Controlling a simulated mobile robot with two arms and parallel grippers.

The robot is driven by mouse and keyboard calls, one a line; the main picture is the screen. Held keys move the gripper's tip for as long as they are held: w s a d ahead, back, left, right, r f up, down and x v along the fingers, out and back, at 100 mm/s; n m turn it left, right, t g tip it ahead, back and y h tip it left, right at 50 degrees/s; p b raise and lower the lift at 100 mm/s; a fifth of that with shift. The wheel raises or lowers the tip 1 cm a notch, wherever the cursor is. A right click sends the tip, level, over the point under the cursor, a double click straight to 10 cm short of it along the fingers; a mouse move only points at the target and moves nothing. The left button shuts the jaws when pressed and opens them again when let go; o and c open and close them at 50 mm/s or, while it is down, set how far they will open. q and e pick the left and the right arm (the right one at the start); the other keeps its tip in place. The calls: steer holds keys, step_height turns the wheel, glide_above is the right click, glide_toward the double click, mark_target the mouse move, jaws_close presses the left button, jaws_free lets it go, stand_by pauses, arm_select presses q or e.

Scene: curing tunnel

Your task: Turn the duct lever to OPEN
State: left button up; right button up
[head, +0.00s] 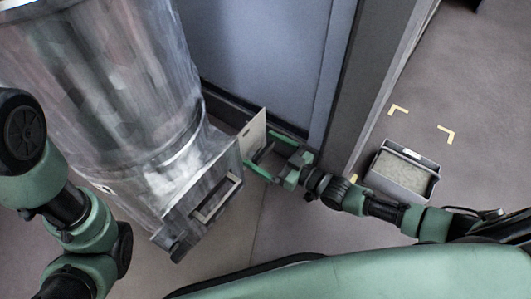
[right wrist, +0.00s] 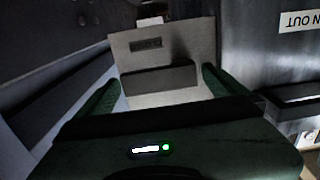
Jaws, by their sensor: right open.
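The big metal duct (head: 110,80) stands at the left in the head view, with a box-like foot. A pale plate (head: 253,136) stands on edge beside the foot. In the right wrist view the pale plate (right wrist: 190,40) faces me, with a small dark marking and a grey bar (right wrist: 160,77) across it. My right gripper (head: 261,149) is open, its fingers reaching toward the plate, one to each side of the bar in the right wrist view (right wrist: 160,90). I cannot tell whether they touch. No lever is clearly recognisable. My left arm shows; its gripper does not.
A dark-framed opening (head: 216,199) is on the duct's foot. A grey wall panel (head: 260,50) and dark post (head: 375,75) rise behind the gripper. A grey bin (head: 403,172) stands on the floor at right, near yellow corner marks.

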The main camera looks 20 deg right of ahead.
steer(key=shift+w, duration=0.1)
steer(key=shift+c, duration=0.3)
steer(key=c, duration=2)
